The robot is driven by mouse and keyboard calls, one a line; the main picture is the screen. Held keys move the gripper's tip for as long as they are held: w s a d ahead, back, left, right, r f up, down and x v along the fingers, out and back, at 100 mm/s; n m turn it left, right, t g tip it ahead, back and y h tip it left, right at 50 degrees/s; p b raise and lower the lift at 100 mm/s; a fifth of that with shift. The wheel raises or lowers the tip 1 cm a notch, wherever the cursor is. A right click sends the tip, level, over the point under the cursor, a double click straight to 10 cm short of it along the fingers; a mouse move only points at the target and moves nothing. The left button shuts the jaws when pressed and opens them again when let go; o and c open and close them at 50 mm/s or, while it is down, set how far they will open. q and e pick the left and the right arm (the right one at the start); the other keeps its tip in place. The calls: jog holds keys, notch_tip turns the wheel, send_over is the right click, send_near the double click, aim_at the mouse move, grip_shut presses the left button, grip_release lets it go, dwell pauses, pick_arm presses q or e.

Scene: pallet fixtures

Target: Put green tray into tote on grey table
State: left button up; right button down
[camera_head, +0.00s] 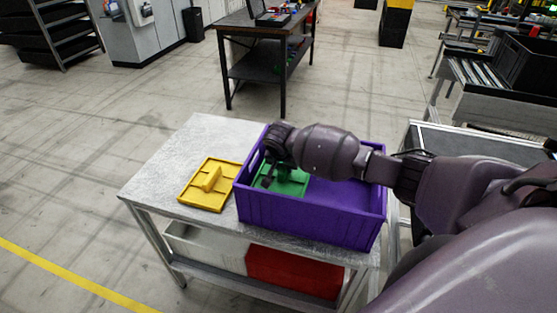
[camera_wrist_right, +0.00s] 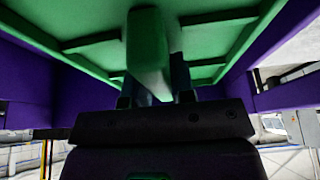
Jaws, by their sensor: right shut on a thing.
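The green tray (camera_head: 293,184) is inside the purple tote (camera_head: 305,219), at its left end. The tote stands on the grey table (camera_head: 182,153). My right gripper (camera_head: 268,178) reaches into the tote from the right and is shut on the tray's raised middle grip. In the right wrist view the green tray (camera_wrist_right: 205,45) fills the top, with its grip (camera_wrist_right: 147,55) between my fingers (camera_wrist_right: 153,92) and purple tote walls (camera_wrist_right: 45,85) on both sides. Whether the tray touches the tote floor is hidden. My left gripper is not in view.
A yellow tray (camera_head: 208,184) lies on the table just left of the tote. A white bin (camera_head: 205,247) and a red bin (camera_head: 290,272) sit on the shelf below. A dark workbench (camera_head: 262,45) stands behind, and a conveyor (camera_head: 480,75) is at the right.

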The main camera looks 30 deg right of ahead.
jog(key=shift+w+a+f, duration=0.1)
jog(key=shift+a+f, duration=0.15)
jog(key=shift+f, duration=0.1)
jog(key=shift+f, duration=3.3)
jog(key=shift+f, duration=0.55)
jog(key=c, duration=0.9)
grip_release()
notch_tip(320, 180, up, 20)
jog(key=shift+b, duration=0.5)
